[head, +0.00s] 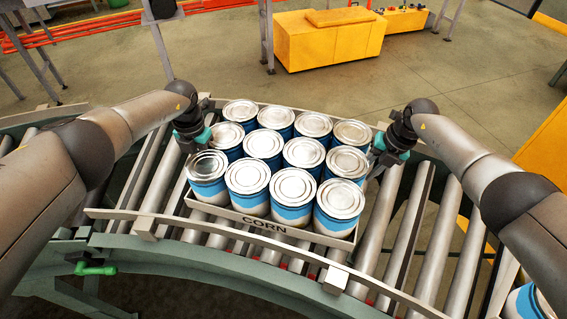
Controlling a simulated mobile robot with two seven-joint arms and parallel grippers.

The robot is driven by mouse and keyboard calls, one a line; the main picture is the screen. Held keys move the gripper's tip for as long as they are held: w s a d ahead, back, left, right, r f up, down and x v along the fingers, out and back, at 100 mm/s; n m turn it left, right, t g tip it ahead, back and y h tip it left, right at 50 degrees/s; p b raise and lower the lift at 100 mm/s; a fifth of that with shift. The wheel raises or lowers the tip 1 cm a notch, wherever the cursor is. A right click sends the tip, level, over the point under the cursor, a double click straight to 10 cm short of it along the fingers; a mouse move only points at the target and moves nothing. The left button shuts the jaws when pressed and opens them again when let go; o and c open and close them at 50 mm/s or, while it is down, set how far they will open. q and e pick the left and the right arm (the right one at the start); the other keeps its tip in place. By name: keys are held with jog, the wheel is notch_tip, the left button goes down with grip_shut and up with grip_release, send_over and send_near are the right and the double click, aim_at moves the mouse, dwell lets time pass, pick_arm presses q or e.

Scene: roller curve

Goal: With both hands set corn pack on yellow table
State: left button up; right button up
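The corn pack is a shallow tray (268,224) marked CORN, filled with several blue-and-white cans with silver lids. It sits on the roller conveyor in the middle of the head view. My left gripper (201,137) is at the pack's left side, close to the cans. My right gripper (386,153) is at its right side, also close to the cans. The fingertips are small and partly hidden, so I cannot tell whether either holds the tray. A yellow surface (548,140), possibly the yellow table, is cut off at the right edge.
The curved conveyor has bare rollers (408,235) right of the pack and a metal guide rail (190,228) along its near side. A yellow block (328,42) stands on the floor at the back. Another blue-and-white can (524,304) shows at the bottom right.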

pick_arm(q)
jog(key=shift+c, duration=0.3)
pick_arm(e)
jog(key=shift+c, duration=0.4)
pick_arm(q)
grip_shut()
pick_arm(e)
grip_shut()
dwell(0.5)
pick_arm(q)
jog(key=shift+w+r, duration=0.15)
jog(key=shift+w, duration=0.05)
pick_arm(e)
jog(key=shift+w+r, duration=0.2)
